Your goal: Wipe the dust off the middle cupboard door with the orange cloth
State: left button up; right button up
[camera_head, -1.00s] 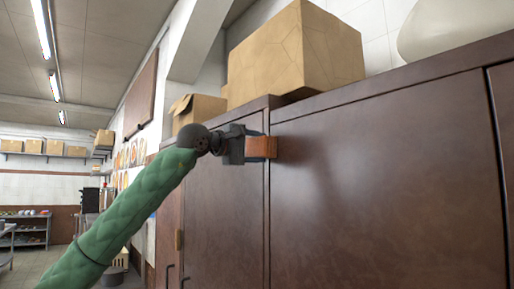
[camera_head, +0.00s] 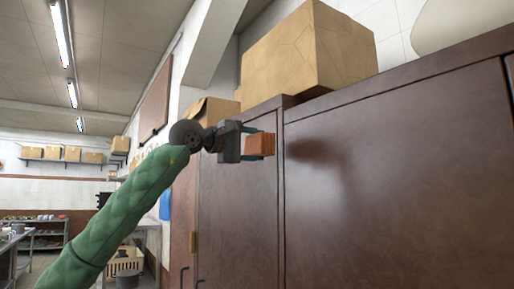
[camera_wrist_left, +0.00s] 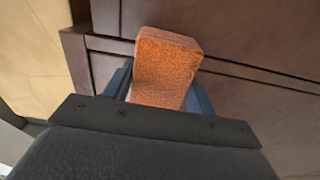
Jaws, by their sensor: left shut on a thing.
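My left gripper (camera_head: 252,144) is shut on the orange cloth (camera_head: 261,144), a folded block held out in front of the cupboard doors near their top edge. In the left wrist view the cloth (camera_wrist_left: 165,68) sits between the two fingers of the gripper (camera_wrist_left: 160,85), with dark brown cupboard wood behind it. A wide brown cupboard door (camera_head: 400,190) is right of the cloth, and a narrower door (camera_head: 237,220) is below and left of it. I cannot tell whether the cloth touches the wood, or make out dust clearly. My right gripper is not in view.
A large cardboard box (camera_head: 305,55) and a smaller open box (camera_head: 208,110) stand on top of the cupboard. A pale rounded object (camera_head: 455,22) is at the top right. Shelves and a cream crate (camera_head: 125,262) are to the left.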

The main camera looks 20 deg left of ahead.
pick_arm(q)
jog(key=shift+b+v, duration=0.45)
jog(key=shift+v, duration=1.05)
